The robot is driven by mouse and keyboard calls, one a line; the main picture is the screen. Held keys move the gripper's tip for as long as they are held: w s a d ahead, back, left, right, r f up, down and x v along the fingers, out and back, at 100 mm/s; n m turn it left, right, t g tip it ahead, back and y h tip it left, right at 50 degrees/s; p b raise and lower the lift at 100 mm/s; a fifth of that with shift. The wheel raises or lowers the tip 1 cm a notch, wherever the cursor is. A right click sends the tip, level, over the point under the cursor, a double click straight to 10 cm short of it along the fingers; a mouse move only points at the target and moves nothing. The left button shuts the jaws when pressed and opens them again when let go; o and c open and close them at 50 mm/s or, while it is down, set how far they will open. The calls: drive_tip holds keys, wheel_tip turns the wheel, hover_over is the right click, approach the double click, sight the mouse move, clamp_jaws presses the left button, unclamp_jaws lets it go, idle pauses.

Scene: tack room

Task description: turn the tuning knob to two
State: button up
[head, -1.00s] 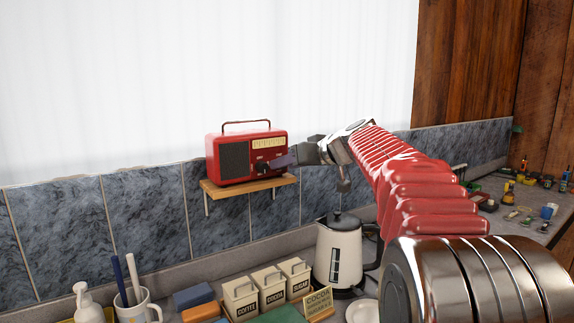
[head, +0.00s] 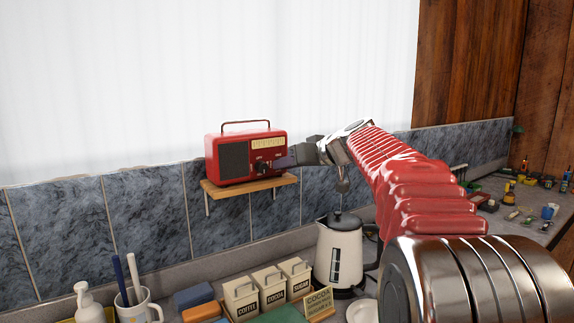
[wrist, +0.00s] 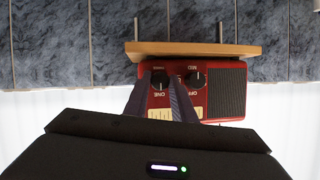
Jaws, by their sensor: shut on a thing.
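The red radio (head: 247,158) stands on a small wooden shelf, with a speaker grille on its left and a pale dial on the right. The wrist view shows the radio (wrist: 176,103) upside down, with two dark round knobs. The tuning knob (wrist: 160,78), beside the word ONE, sits between the two fingers of my gripper (wrist: 160,82), which is shut on it. A second knob (wrist: 196,79), beside the word OFF, is free. In the head view my gripper (head: 276,163) reaches the radio's front from the right and hides the tuning knob. Its exact pointer setting is too small to read.
The wooden shelf (head: 250,188) is fixed to the grey tiled wall. Below on the counter stand a cream kettle (head: 338,255), several labelled canisters (head: 272,288), and a white mug (head: 138,308) with pens. Small items lie at the far right.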

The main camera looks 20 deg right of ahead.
drive_tip(key=shift+d+m, duration=0.25)
drive_tip(key=shift+m, duration=0.05)
drive_tip(key=m+t+y, duration=0.1)
drive_tip(key=m+y, duration=0.1)
drive_tip(key=m, duration=0.2)
drive_tip(key=m+t+y, duration=0.1)
drive_tip(key=m+y, duration=0.1)
drive_tip(key=m, duration=0.3)
drive_tip(key=f+m+y, duration=0.1)
drive_tip(key=m+y, duration=0.1)
drive_tip(key=m, duration=0.2)
drive_tip(key=shift+d+f+m+t, duration=0.1)
drive_tip(key=shift+d+m+t, duration=0.2)
drive_tip(key=shift+t, duration=0.1)
drive_tip(key=shift+y, duration=0.3)
idle(0.4)
drive_tip(key=o, duration=1)
drive_tip(key=shift+a, duration=0.1)
drive_tip(key=v, duration=1.3)
drive_tip(key=shift+s+d+f, duration=0.15)
drive_tip(key=shift+s+d, duration=0.05)
drive_tip(key=shift+s, duration=0.1)
